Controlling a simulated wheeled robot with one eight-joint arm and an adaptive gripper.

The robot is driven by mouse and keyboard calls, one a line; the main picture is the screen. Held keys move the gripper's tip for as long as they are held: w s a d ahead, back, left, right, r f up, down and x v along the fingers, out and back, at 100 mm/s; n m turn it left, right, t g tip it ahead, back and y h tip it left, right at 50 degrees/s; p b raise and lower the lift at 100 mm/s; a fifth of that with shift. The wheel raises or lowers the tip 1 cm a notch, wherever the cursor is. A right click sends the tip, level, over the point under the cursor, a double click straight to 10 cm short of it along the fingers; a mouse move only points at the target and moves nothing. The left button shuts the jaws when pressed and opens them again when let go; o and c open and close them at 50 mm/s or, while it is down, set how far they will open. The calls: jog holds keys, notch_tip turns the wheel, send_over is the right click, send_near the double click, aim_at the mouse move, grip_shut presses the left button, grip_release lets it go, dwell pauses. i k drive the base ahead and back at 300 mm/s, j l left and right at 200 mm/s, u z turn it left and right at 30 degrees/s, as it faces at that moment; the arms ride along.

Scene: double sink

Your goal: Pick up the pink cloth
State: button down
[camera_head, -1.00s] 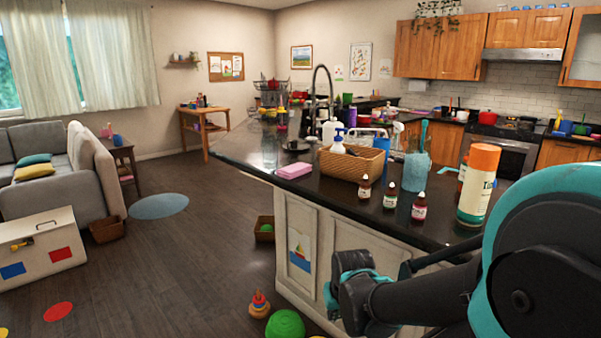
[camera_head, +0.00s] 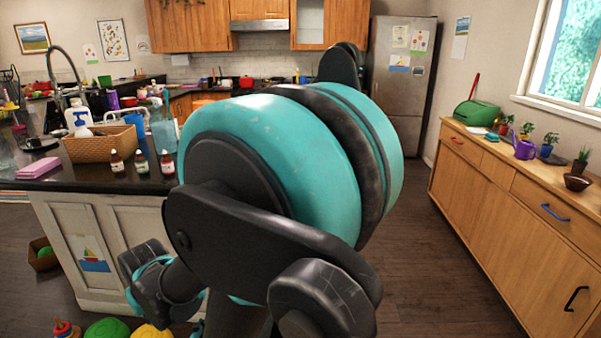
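The pink cloth (camera_head: 38,168) lies as a flat, folded block on the dark countertop (camera_head: 85,181), near its front edge at the left of the head view. Nothing is touching it from above. My arm fills the middle of the view, to the right of the cloth and well apart from it. I cannot make out my gripper's fingers; the visible parts are arm links and joints.
A wicker basket (camera_head: 100,144), several small bottles (camera_head: 142,161) and a blue-green glass (camera_head: 164,130) stand right of the cloth. Toys, including a green ball (camera_head: 107,328), lie on the floor. A wooden sideboard (camera_head: 520,205) stands right, with open floor before it.

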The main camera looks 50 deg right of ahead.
aim_at(38, 168)
jog(key=j+z, duration=0.1)
jog(key=z, duration=1.2)
jog(key=i+j+z, duration=0.2)
jog(key=i+j, duration=0.2)
jog(key=k+j, duration=0.1)
jog(key=i+u, duration=0.1)
jog(key=u, duration=1.25)
